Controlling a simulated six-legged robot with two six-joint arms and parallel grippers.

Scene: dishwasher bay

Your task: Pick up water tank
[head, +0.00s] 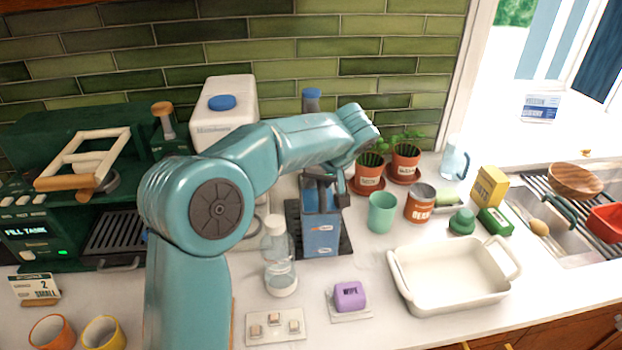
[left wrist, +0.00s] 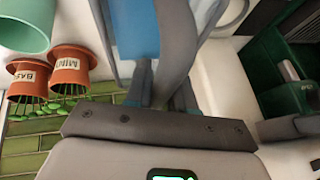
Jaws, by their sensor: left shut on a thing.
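The water tank (head: 321,232), a blue open-topped box, stands upright on a dark mat (head: 345,240) in the middle of the counter. My left gripper (head: 325,178) comes down over its top and is shut on its upper part. The exact grip point is partly hidden by the gripper. In the left wrist view the gripper (left wrist: 152,85) has its fingers close together, with the blue tank (left wrist: 133,28) at them. I cannot tell whether the tank is lifted off the mat. My right gripper is not in view.
A green tumbler (head: 382,213), a bean can (head: 420,203) and potted herbs (head: 369,178) stand close right of the tank. A glass bottle (head: 280,268) stands front left. A white dish (head: 450,297) is at front right. The green coffee machine (head: 45,225) is at left.

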